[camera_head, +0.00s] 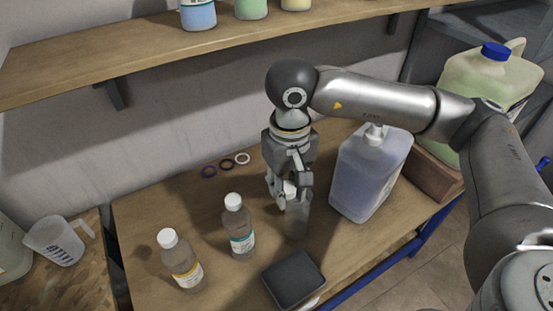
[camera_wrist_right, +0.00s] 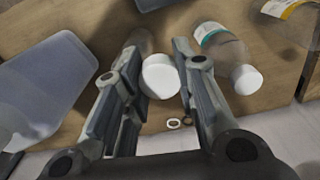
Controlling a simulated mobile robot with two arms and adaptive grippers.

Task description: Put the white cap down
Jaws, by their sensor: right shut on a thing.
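My right gripper (camera_head: 290,186) points down over the wooden table and is shut on the white cap (camera_head: 289,190). In the right wrist view the white cap (camera_wrist_right: 161,76) sits between the two fingers. A clear grey bottle (camera_head: 296,223) stands upright just below the gripper, its top partly hidden by the fingers. I cannot tell whether the cap touches this bottle. My left gripper is not in view.
Two white-capped bottles (camera_head: 239,230) (camera_head: 181,262) stand left of the gripper. A large bluish jug (camera_head: 370,175) stands close on its right. A dark box (camera_head: 293,279) lies in front. Three small rings (camera_head: 227,163) lie behind on bare table (camera_head: 170,205). A shelf (camera_head: 150,45) hangs above.

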